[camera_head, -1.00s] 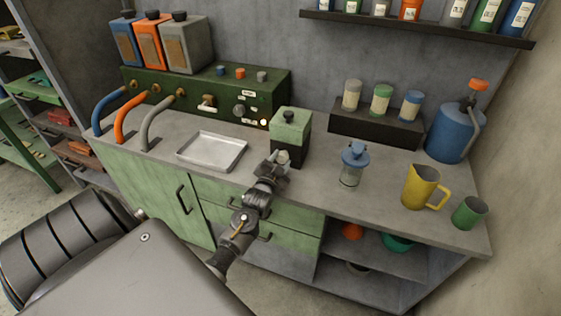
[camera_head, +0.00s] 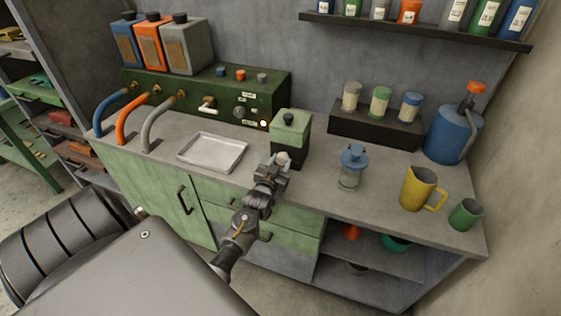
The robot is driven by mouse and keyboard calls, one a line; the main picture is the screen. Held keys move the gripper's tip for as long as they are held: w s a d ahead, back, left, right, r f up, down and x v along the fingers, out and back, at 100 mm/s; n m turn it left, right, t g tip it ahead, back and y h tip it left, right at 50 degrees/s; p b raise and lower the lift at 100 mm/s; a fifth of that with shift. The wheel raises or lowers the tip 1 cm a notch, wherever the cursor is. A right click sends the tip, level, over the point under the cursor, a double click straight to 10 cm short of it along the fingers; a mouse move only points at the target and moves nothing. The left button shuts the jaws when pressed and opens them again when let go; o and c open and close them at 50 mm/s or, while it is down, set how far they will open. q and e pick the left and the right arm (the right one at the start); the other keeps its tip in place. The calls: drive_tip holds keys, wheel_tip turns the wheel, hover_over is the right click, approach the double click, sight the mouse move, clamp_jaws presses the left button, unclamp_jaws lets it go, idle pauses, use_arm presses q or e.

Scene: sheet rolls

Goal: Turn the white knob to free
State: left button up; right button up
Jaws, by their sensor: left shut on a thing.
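The white knob (camera_head: 283,157) is a small pale knob low on the front of a green-and-black box (camera_head: 292,132) with a black top knob, standing on the grey counter. My left gripper (camera_head: 279,162) is at the front of this box, shut on the white knob, with its fingers on either side. The fingers hide part of the knob, and I cannot read any marking around it. My right gripper is not in view.
A metal tray (camera_head: 212,168) lies left of the box. A lidded glass jar (camera_head: 351,168), a yellow jug (camera_head: 418,188) and a green cup (camera_head: 466,214) stand to the right. A green panel (camera_head: 150,82) with hoses and a dark canister rack (camera_head: 375,130) stand behind.

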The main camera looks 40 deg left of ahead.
use_arm(q)
drive_tip(key=n, duration=0.3)
drive_tip(key=shift+n+p, duration=0.4)
drive_tip(key=n+p, duration=0.1)
drive_tip(key=n, duration=0.2)
drive_tip(key=shift+n, duration=0.3)
drive_tip(key=n, duration=0.3)
drive_tip(key=shift+n+p, duration=0.4)
drive_tip(key=n+p, duration=0.1)
drive_tip(key=n, duration=0.2)
drive_tip(key=shift+r+n, duration=0.1)
drive_tip(key=shift+n, duration=0.2)
drive_tip(key=n+p, duration=0.1)
drive_tip(key=n, duration=0.2)
drive_tip(key=shift+n, duration=0.3)
drive_tip(key=n+p, duration=0.1)
drive_tip(key=n, duration=0.2)
drive_tip(key=shift+n, duration=0.3)
drive_tip(key=n+p, duration=0.1)
drive_tip(key=n, duration=0.2)
drive_tip(key=shift+p, duration=0.3)
drive_tip(key=shift+n+p, duration=0.45)
drive_tip(key=shift+n, duration=1.15)
